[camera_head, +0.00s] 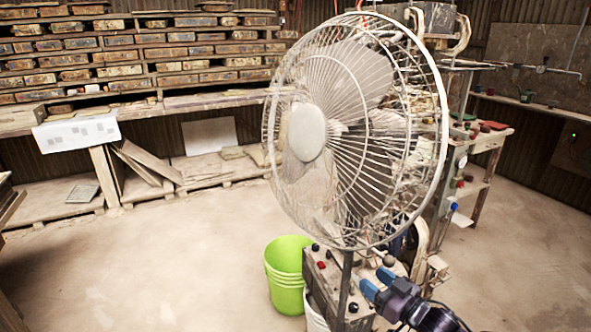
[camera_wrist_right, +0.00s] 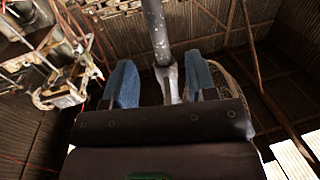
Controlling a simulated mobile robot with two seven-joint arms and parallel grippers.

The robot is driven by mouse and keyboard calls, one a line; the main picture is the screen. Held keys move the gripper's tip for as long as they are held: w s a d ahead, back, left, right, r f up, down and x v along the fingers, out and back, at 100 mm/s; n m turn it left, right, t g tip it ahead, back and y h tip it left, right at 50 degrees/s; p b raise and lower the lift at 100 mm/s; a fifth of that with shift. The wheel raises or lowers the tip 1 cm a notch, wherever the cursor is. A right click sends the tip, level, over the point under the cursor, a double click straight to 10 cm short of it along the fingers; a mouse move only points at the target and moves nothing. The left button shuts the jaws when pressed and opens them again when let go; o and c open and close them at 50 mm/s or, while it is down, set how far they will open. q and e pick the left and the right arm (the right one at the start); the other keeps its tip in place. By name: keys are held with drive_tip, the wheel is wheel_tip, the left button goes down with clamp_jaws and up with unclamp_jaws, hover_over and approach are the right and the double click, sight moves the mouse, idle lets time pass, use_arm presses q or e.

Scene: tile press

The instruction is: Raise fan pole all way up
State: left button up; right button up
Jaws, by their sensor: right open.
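A standing fan (camera_head: 308,131) with a round pale wire cage fills the middle of the head view. Its dark pole (camera_head: 345,290) runs down from under the cage. In the right wrist view the grey pole (camera_wrist_right: 157,32) appears between the two blue fingers, with no clear contact on either side. My right gripper (camera_head: 377,282) is open, just to the right of the pole below the cage, its blue fingers pointing toward the pole. It also shows in the right wrist view (camera_wrist_right: 161,82). The pole's lower end is out of frame. My left gripper is not in view.
A control box (camera_head: 326,270) with buttons stands behind the pole. Shelves of stacked tiles (camera_head: 150,50) line the back wall. A workbench (camera_head: 485,145) stands at the right. The floor at left is clear.

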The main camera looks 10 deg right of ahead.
drive_tip(key=s+d+f+m+g+h, duration=0.1)
drive_tip(key=s+f+h, duration=0.2)
drive_tip(key=s, duration=0.6)
drive_tip(key=s+d+f+m+g+h, duration=0.1)
drive_tip(key=s+f+m+h, duration=0.1)
drive_tip(key=s+f, duration=0.4)
drive_tip(key=s+d+f+m+g+h, duration=0.1)
drive_tip(key=s+f+h, duration=0.3)
drive_tip(key=s, duration=1)
drive_tip(key=shift+s+f+m+g, duration=0.15)
drive_tip(key=shift+f+m+g, duration=0.4)
drive_tip(key=shift+f, duration=0.25)
drive_tip(key=shift+a, duration=0.1)
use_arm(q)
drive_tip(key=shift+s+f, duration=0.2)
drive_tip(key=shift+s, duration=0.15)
